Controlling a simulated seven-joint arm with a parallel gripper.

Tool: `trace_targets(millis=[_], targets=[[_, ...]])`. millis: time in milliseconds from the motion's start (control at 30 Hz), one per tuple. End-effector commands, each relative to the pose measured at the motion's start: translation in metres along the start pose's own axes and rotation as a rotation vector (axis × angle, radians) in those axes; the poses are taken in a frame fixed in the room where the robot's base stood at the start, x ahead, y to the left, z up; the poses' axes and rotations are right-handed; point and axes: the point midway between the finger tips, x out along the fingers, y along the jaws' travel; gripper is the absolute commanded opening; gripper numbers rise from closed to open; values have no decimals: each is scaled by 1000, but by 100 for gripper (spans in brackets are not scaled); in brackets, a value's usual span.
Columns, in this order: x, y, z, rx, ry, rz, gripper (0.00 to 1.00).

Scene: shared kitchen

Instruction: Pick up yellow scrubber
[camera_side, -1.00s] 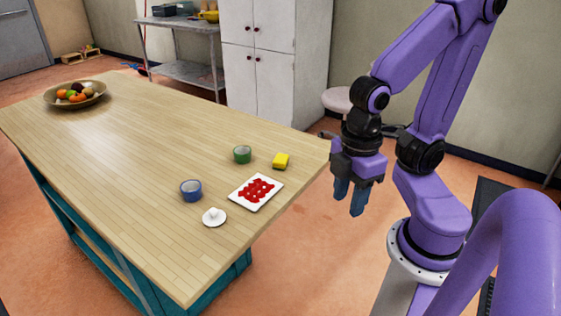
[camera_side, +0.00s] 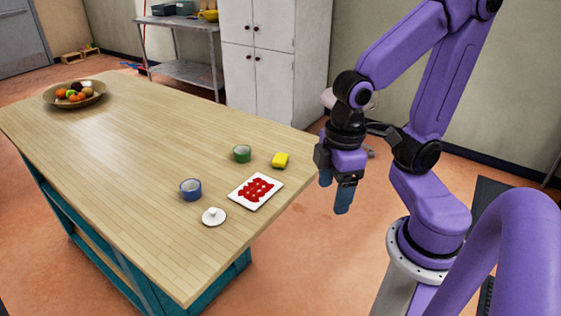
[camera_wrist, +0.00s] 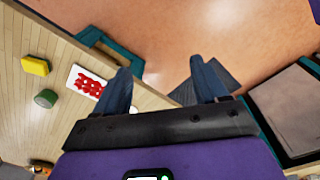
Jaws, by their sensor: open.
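The yellow scrubber (camera_side: 280,160) lies on the wooden table near its right edge, just behind the white tray. It also shows at the upper left of the wrist view (camera_wrist: 35,66). My gripper (camera_side: 335,195) hangs beyond the table's right edge, to the right of the scrubber and apart from it, with its blue fingers pointing down. In the wrist view the two fingers (camera_wrist: 161,84) are spread wide with nothing between them.
On the table (camera_side: 130,150) are a green cup (camera_side: 242,154), a blue cup (camera_side: 190,190), a white lid-like piece (camera_side: 214,216), a white tray (camera_side: 239,203) with red pieces, and a fruit bowl (camera_side: 75,102). The left and middle tabletop is mostly clear.

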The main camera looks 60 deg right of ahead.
Motion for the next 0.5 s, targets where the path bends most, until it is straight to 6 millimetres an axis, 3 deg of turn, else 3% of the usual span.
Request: trace_targets(millis=[200,500], targets=[[-2,50,-36,428,8,77,72],[-6,127,-66,1021,41,190,72]])
